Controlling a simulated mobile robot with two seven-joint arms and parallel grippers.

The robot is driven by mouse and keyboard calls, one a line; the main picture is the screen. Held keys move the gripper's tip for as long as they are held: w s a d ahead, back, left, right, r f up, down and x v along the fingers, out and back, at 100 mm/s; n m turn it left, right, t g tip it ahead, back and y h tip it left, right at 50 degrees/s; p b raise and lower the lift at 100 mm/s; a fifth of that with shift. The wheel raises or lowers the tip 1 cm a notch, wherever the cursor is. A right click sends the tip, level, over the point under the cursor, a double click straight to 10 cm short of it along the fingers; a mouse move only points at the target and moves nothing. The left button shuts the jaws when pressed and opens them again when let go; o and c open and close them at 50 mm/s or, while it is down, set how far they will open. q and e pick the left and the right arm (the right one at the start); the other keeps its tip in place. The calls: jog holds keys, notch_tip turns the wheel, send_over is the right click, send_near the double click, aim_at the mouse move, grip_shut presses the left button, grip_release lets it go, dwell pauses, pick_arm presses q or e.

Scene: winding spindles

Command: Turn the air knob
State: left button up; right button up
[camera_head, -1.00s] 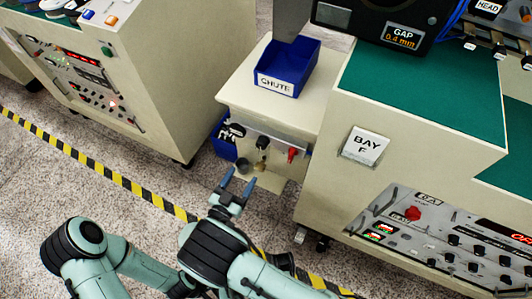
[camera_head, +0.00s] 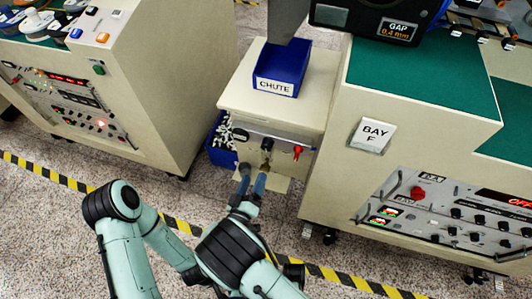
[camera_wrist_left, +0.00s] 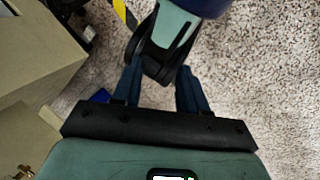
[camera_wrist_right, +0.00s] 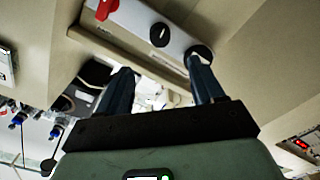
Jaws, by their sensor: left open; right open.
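The small cabinet's front panel (camera_head: 275,142) bears a dark knob (camera_head: 266,144) in the middle and a red lever (camera_head: 298,151) at its right. I cannot read an air label. My right gripper (camera_head: 254,180) is open at the panel's lower left, its fingers pointing at it. In the right wrist view the red lever (camera_wrist_right: 107,9), a black knob (camera_wrist_right: 159,35) and a second dark round knob (camera_wrist_right: 199,50) lie ahead of the fingers. The right-hand fingertip overlaps the second knob; contact is unclear. My left gripper (camera_wrist_left: 158,88) is open and empty above the floor, beside my other arm.
A blue bin marked CHUTE (camera_head: 280,70) stands on the cabinet. Another blue bin (camera_head: 221,143) is on the floor at its left. The Bay F machine (camera_head: 335,185) closes the right side, and another console (camera_head: 140,100) stands at left. Carpeted floor is open in front.

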aim_at(265, 148)
pick_arm(q)
jog(key=shift+w+a+f+t+b, duration=0.2)
jog(key=shift+w+a+f+b, duration=0.2)
jog(key=shift+w, duration=0.2)
jog(key=shift+w+a+f+t+b, duration=0.15)
jog(key=shift+w+f+t+b, duration=0.1)
jog(key=shift+w+f, duration=0.3)
pick_arm(e)
jog(key=x, duration=1.1)
jog(key=shift+w, duration=0.1)
jog(key=c, duration=1.1)
